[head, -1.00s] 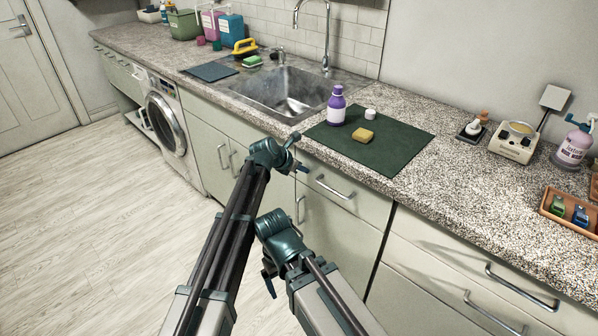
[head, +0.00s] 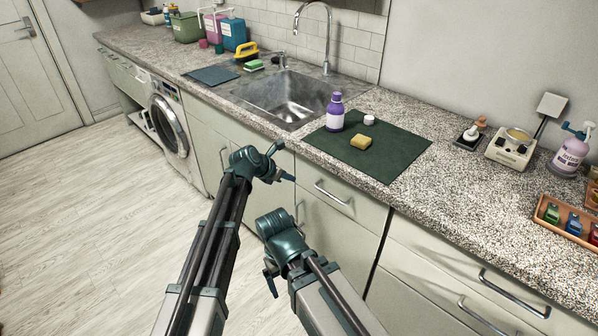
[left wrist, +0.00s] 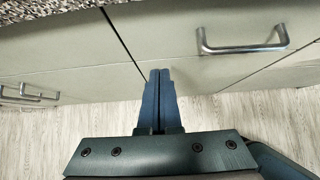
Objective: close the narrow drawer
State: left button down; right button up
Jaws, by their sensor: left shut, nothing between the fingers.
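The narrow drawer (head: 340,188) has a pale green-grey front with a metal bar handle (head: 332,193), under the counter by the dark green mat. Its front looks about flush with the cabinet, though a small gap is hard to judge. In the left wrist view the drawer front (left wrist: 215,66) and its handle (left wrist: 243,43) lie beyond my fingers. My left gripper (head: 284,173) is shut and empty, near the drawer's left edge; its closed fingertips show in the left wrist view (left wrist: 160,74). I cannot tell contact. My right gripper (head: 270,284) is lower, its fingers mostly hidden.
Wider drawers (head: 460,275) with bar handles lie to the right. A cupboard door (head: 207,142) and a washing machine (head: 168,125) are to the left. The left floor is clear.

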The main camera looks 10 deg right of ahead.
pick_arm(q)
jog(key=p+v, duration=0.3)
jog(key=v, duration=0.3)
jog(key=shift+s+a+r, duration=0.15)
jog(key=shift+a, duration=0.1)
jog(key=s+a+f+m+g+y, duration=0.2)
jog(key=s+a+f+m+y, duration=0.15)
jog(key=s+a+m, duration=0.9)
jog(key=s+a+f+m+g+y, duration=0.2)
jog(key=s+a+f+m+y, duration=0.15)
jog(key=s+a+m, duration=0.9)
jog(key=s+d+r+m+g+y+p, duration=0.1)
jog(key=s+d+r+m+p, duration=0.3)
jog(key=d+r+p, duration=0.4)
jog(key=s+d, duration=0.1)
jog(key=d, duration=0.2)
jog(key=shift+s+d+r+g+y, duration=0.3)
jog(key=shift+s+r, duration=0.05)
